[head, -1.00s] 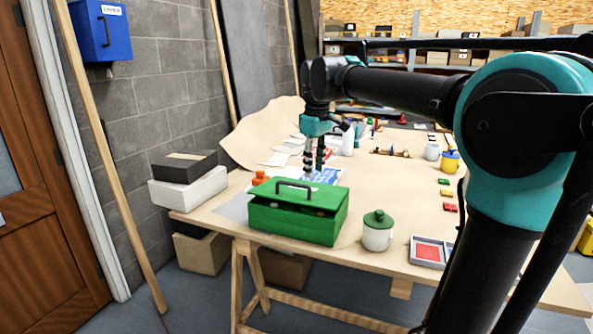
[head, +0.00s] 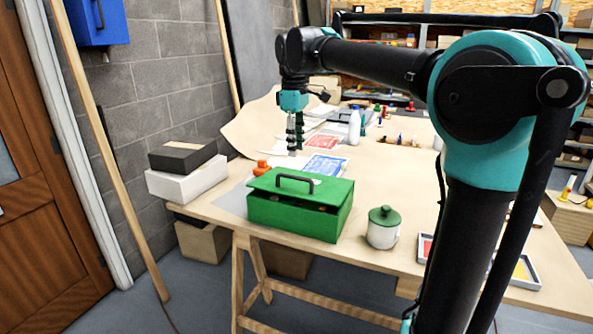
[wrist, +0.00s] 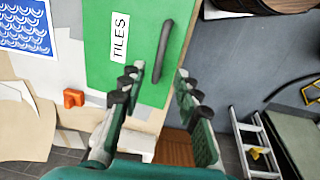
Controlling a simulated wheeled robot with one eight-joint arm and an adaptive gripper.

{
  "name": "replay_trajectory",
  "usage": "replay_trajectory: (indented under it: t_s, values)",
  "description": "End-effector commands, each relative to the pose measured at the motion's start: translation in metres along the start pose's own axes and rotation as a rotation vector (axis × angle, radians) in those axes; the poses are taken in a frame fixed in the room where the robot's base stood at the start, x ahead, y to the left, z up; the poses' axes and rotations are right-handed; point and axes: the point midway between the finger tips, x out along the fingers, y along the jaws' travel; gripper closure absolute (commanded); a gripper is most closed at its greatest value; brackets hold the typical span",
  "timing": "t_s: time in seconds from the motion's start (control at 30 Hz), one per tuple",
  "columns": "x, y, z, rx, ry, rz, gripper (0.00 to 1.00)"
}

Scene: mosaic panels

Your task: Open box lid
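The green box (head: 285,217) stands on the near left part of the workbench. Its green lid (head: 330,188) lies over it with a dark gap along the front edge, where small reddish things show inside. A dark handle (head: 298,178) is on the lid. In the wrist view the lid (wrist: 103,65) carries a "TILES" label, and the handle (wrist: 164,50) lies just beyond the fingers. My gripper (head: 295,152) hangs above and behind the box in the head view, apart from it. In the wrist view my gripper (wrist: 157,90) is open and empty.
A white pot with a green lid (head: 383,229) stands right of the box. An orange object (wrist: 74,98) and a blue patterned sheet (wrist: 25,27) lie by the box. Black and white boxes (head: 187,180) stand at the bench's left end. A ladder (wrist: 253,140) shows below in the wrist view.

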Motion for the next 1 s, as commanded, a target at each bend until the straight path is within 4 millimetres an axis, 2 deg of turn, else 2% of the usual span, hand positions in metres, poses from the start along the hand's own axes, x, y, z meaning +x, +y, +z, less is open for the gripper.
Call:
replay_trajectory:
  t_s: [0.2, 0.4, 0.6, 0.87, 1.0]
  values:
    - [0.043, 0.0, 0.0, 0.001, 0.0, 0.0, 0.68]
    - [0.071, 0.0, 0.0, 0.001, 0.0, 0.0, 0.68]
    - [0.083, 0.0, 0.0, 0.001, 0.0, 0.0, 0.68]
    - [0.084, 0.0, 0.0, 0.0, 0.0, 0.0, 0.68]
    - [0.083, 0.0, 0.0, 0.0, 0.0, 0.0, 0.84]
